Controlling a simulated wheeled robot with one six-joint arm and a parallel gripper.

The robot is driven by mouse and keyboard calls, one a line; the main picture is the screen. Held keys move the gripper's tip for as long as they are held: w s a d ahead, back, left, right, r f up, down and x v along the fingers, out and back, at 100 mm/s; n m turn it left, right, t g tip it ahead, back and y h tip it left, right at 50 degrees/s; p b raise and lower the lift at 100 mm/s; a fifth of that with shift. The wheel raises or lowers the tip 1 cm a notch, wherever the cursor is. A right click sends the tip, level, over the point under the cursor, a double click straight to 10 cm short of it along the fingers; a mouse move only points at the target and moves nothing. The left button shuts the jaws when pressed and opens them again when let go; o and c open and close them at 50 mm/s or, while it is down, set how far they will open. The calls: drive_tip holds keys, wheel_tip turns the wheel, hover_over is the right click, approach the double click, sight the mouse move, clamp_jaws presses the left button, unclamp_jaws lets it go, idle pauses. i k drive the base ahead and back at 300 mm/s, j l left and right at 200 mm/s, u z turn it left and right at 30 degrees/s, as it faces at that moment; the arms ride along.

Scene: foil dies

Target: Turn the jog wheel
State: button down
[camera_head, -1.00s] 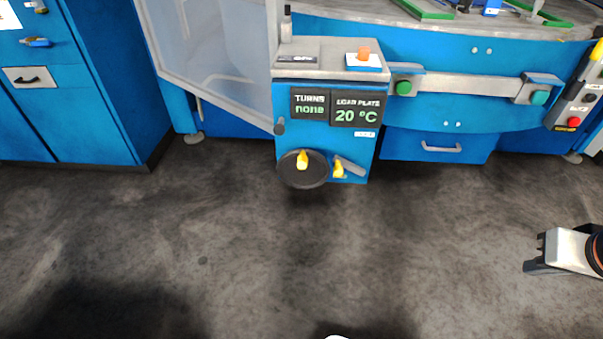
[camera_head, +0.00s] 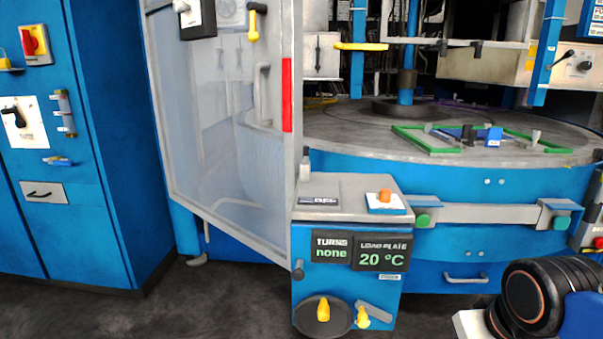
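The jog wheel (camera_head: 306,318) is a dark round disc with a yellow knob (camera_head: 323,311), low on the front of a blue control box (camera_head: 345,283). The frame's bottom edge just clips the wheel's lower rim. A display (camera_head: 331,247) above it reads TURNS none, beside another reading LOAD PLATE 20 °C. A grey lever with a yellow grip (camera_head: 363,317) sits just right of the wheel. My arm shows at the bottom right, well apart from the wheel. My gripper's fingers are outside the frame.
An orange button (camera_head: 385,195) sits on top of the box. A tall clear guard door (camera_head: 225,130) stands open behind and left of it. A round machine table (camera_head: 360,143) lies behind. Blue cabinets (camera_head: 105,150) stand at left. Dark floor (camera_head: 225,305) is clear left of the box.

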sight(323, 318)
drive_tip(key=i+u, duration=0.3)
drive_tip(key=u, duration=0.3)
drive_tip(key=z, duration=1.35)
drive_tip(key=k+l, duration=0.3)
drive_tip(key=k, duration=0.15)
drive_tip(key=k+l+u, duration=0.15)
drive_tip(key=k+l, duration=0.2)
drive_tip(key=k, duration=0.05)
